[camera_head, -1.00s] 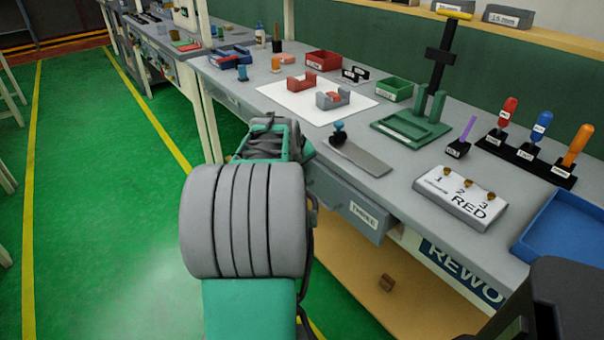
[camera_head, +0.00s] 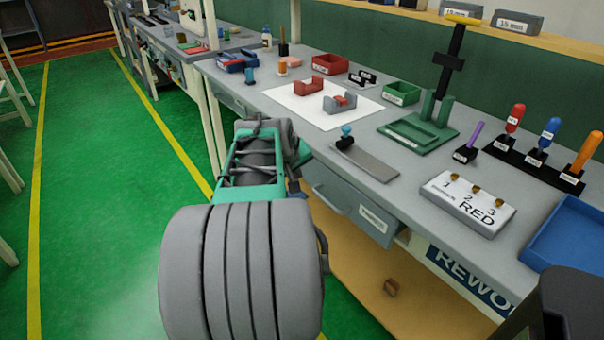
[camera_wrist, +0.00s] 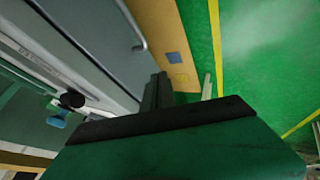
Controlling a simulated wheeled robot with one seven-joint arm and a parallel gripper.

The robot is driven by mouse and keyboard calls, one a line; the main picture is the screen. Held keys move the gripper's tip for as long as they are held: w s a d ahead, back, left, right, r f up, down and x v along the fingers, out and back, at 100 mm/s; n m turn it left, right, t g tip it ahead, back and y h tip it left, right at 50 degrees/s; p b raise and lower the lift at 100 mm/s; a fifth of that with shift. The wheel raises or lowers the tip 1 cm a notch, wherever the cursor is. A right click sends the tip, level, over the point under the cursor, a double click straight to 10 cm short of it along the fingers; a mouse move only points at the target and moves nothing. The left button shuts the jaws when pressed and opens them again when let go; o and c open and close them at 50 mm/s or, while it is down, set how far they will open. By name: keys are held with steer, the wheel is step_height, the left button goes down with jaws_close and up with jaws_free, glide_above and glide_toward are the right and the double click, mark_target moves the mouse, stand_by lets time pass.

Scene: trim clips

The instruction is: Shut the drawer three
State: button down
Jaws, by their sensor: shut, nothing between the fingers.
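Drawer three (camera_head: 347,203) is a grey drawer under the near edge of the workbench, with a bar handle and a white label reading THREE. Its front seems to stand a little out from under the bench top; how far I cannot tell. In the wrist view a grey drawer panel (camera_wrist: 98,38) with a handle shows at the upper left. My gripper (camera_wrist: 157,92) is shut and empty, its dark fingers close to that panel's lower right; contact cannot be told. In the head view my arm reaches along the drawer's left side and hides the fingers.
The workbench top (camera_head: 408,190) holds a flat metal plate with a blue knob (camera_head: 347,131), a green fixture (camera_head: 420,130), a RED label block (camera_head: 466,205) and a blue tray (camera_head: 575,235). A tan lower shelf (camera_head: 360,275) lies beneath. Green floor is open at left.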

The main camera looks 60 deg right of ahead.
steer(key=w+p+v, duration=0.1)
steer(key=v, duration=0.5)
steer(key=w+a+f+n+y+p, duration=0.1)
steer(key=w+a+n+p, duration=0.1)
steer(key=w+a+p, duration=0.4)
steer(key=w+a+f+n+g+y+p, duration=0.25)
steer(key=w+a+f+p, duration=0.2)
steer(key=a+f, duration=0.4)
steer(key=n+g+h+p, duration=0.2)
steer(key=n+g+h, duration=0.55)
steer(key=n, duration=0.75)
glide_toward(329, 187)
steer(key=shift+t+h, duration=0.9)
steer(key=s+d, duration=0.1)
steer(key=s+d+f, duration=0.1)
steer(key=d, duration=0.1)
steer(key=s+d+f, duration=0.1)
steer(key=s, duration=0.1)
steer(key=shift+d+f, duration=0.15)
steer(key=shift+d, duration=0.1)
